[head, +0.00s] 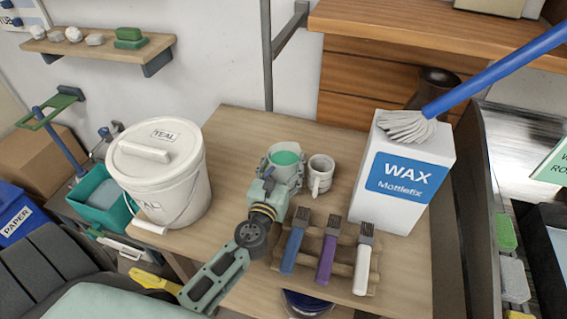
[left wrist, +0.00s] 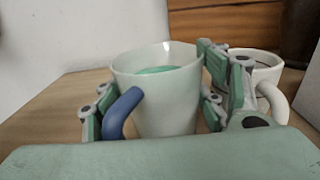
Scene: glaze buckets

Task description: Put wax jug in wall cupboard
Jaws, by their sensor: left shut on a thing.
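A white jug (head: 286,158) with green contents stands upright at the middle of the wooden table. My left gripper (head: 281,172) is shut around its sides. In the left wrist view the jug (left wrist: 168,110) has a blue handle turned to the left front, with the fingers on both sides. Whether its base touches the table is hidden. A large white container labelled WAX (head: 404,172) stands at the table's right side. I cannot identify a wall cupboard in these views. My right gripper is not in view.
A white mug (head: 321,175) is close right of the jug. A rack of brushes (head: 327,250) lies in front. A lidded TEAL bucket (head: 160,180) stands left. A blue-handled mop (head: 408,125) overlaps the WAX container. Wooden drawers (head: 350,75) stand behind; bare tabletop lies behind the jug.

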